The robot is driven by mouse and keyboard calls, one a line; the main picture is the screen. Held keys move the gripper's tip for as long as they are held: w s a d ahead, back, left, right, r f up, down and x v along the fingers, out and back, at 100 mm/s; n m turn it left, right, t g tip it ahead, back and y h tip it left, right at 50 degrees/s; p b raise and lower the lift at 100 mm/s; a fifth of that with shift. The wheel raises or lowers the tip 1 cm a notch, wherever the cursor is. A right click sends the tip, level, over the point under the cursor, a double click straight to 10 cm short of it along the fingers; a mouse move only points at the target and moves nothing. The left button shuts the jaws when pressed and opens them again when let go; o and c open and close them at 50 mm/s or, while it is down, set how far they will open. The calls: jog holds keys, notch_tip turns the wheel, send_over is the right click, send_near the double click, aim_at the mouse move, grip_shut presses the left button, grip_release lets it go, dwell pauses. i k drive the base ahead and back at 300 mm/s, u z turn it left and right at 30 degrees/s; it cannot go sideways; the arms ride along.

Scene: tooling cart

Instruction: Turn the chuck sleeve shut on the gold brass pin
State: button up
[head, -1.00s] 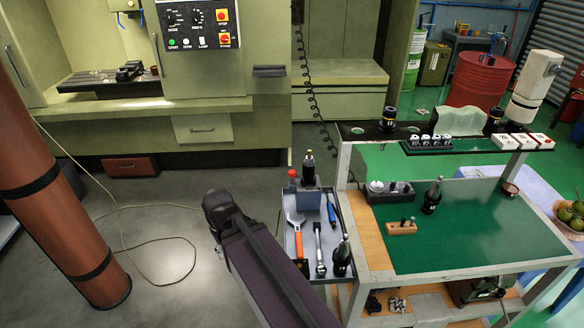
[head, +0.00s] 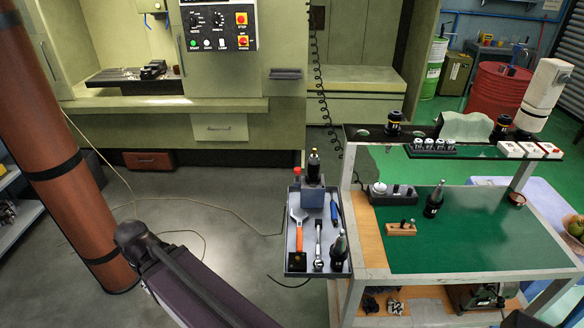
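No gold brass pin can be made out for certain at this size. Several dark chuck holders stand about. One black chuck holder (head: 433,201) stands upright on the green bench top (head: 480,235). Another holder (head: 314,166) with a yellowish band stands at the back of the side tray (head: 296,260), and a third holder (head: 339,250) stands at the tray's front right. A small wooden block (head: 401,230) with short pegs lies on the bench; the pegs' colours are unclear. My gripper is out of view; only a purple-sleeved arm link shows at the lower left, apart from the cart.
The side tray also holds an orange-handled wrench (head: 298,233) and another wrench (head: 318,240). A raised shelf (head: 470,152) carries more holders and white boxes. A grey fixture (head: 378,191) sits at the bench's left edge. The green bench's middle and right are mostly clear.

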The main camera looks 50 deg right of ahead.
aim_at(313, 167)
jog(key=z, duration=0.7)
jog(key=k, duration=0.1)
jog(key=z, duration=0.55)
jog(key=i, duration=0.15)
jog(key=z, duration=0.55)
